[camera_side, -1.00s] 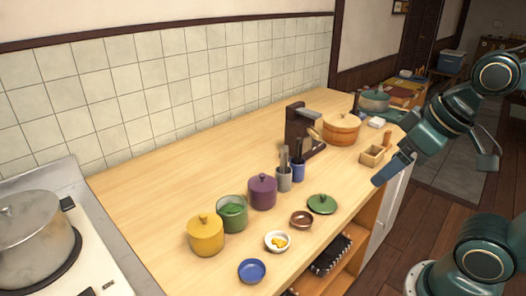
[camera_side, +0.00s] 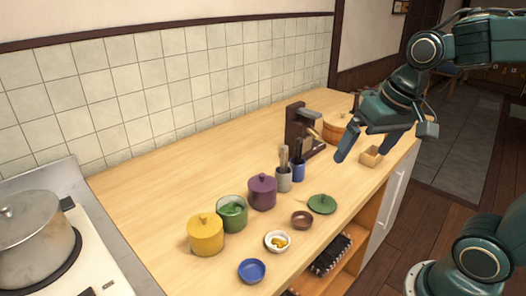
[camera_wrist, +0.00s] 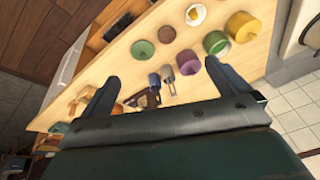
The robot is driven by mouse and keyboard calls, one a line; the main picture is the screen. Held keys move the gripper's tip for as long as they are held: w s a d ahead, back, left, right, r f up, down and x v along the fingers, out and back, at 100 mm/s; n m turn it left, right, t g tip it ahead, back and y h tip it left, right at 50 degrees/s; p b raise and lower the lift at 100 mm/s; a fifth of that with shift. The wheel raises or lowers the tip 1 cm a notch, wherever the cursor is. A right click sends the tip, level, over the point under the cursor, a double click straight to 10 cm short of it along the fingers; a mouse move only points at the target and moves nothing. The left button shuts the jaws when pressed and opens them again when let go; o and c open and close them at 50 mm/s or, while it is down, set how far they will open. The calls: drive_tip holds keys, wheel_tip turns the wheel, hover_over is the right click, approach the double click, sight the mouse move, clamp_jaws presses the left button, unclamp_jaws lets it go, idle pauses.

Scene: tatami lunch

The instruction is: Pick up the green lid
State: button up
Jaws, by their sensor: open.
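The green lid (camera_side: 322,204) lies flat on the wooden counter near its front edge, knob up. It also shows in the wrist view (camera_wrist: 142,49), above and between the fingers. My gripper (camera_side: 364,149) is open and empty, above the counter behind and to the right of the lid in the side view. In the wrist view both fingers of the gripper (camera_wrist: 162,74) are spread wide and touch nothing. The open green pot (camera_side: 232,212) stands to the left of the lid, with something green inside.
A brown bowl (camera_side: 302,220) sits close beside the lid. A purple pot (camera_side: 262,191), grey cup (camera_side: 284,179) and blue cup (camera_side: 298,171) with utensils stand behind it. A yellow pot (camera_side: 206,234), white bowl (camera_side: 278,241) and blue dish (camera_side: 252,271) are further left.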

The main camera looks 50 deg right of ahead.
drive_tip(key=w+d+f+m+g, duration=0.2)
drive_tip(key=w+d+f+m, duration=0.3)
drive_tip(key=w, duration=0.3)
drive_tip(key=m+g+y, duration=0.2)
drive_tip(key=m, duration=0.4)
hover_over(324, 195)
drive_tip(key=d, duration=0.1)
wheel_tip(324, 195, down, 7)
drive_tip(key=shift+w+d, duration=0.2)
drive_tip(key=shift+w, duration=0.05)
drive_tip(key=f, duration=0.5)
drive_tip(key=a+f, duration=0.1)
drive_tip(key=f, duration=0.2)
drive_tip(key=shift+s+f, duration=0.1)
drive_tip(key=shift+f, duration=0.1)
drive_tip(key=shift+s+a+f, duration=0.1)
drive_tip(key=shift+a+f, duration=0.05)
drive_tip(key=shift+f, duration=2.5)
drive_tip(key=shift+c, duration=0.2)
